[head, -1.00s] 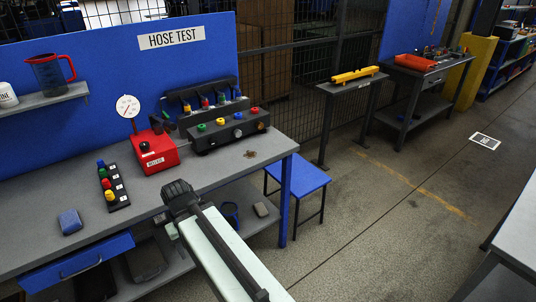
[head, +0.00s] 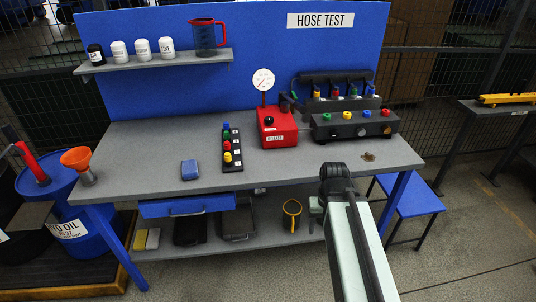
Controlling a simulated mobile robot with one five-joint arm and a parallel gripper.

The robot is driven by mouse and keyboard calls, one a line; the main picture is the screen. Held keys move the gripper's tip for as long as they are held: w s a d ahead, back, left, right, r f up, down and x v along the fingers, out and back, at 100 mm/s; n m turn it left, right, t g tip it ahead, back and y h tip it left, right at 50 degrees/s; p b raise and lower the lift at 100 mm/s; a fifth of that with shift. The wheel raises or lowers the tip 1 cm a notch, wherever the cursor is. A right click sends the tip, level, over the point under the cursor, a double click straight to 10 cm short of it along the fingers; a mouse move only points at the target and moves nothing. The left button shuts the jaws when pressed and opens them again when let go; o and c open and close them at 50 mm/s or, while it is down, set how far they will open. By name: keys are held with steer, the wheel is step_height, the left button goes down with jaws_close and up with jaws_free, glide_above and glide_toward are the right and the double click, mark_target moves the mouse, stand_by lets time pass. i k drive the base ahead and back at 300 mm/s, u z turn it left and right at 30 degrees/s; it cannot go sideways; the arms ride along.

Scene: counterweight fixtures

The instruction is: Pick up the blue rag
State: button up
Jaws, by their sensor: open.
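My gripper (head: 335,170) shows as a dark end on my pale arm, over the bench's front edge and well to the right of the rag. It is open and apart from the rag. Its fingertips are hard to make out from this side.
A black strip with coloured knobs (head: 231,148) stands just right of the rag. Beyond it are a red gauge box (head: 277,127) and a black hose test block (head: 355,125). An orange funnel (head: 76,158) is at the left end. Bench space around the rag is clear.

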mark_target(189, 169)
steer(key=z, duration=1.65)
steer(key=i, duration=1.2)
steer(key=u, duration=4.45)
steer(key=i, duration=1.35)
steer(key=z, duration=0.05)
